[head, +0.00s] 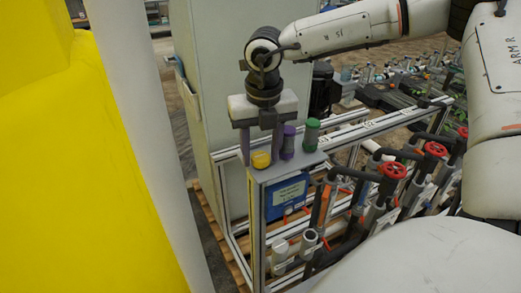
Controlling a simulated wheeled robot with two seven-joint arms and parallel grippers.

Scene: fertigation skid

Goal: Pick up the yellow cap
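The yellow cap (261,160) sits on the near left end of a narrow grey ledge (275,174) on the skid frame. My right gripper (261,151) points down right at the cap. Its two fingers are apart, one on the left and one on the right of the cap in the picture. I cannot tell whether either finger touches the cap. My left gripper is not in view.
A purple-topped cylinder (288,143) and a green-topped cylinder (311,135) stand close to the right of the gripper. A blue box (287,196) hangs below the ledge. Red valve wheels (393,170) and pipes are at right. A grey cabinet (215,70) stands behind.

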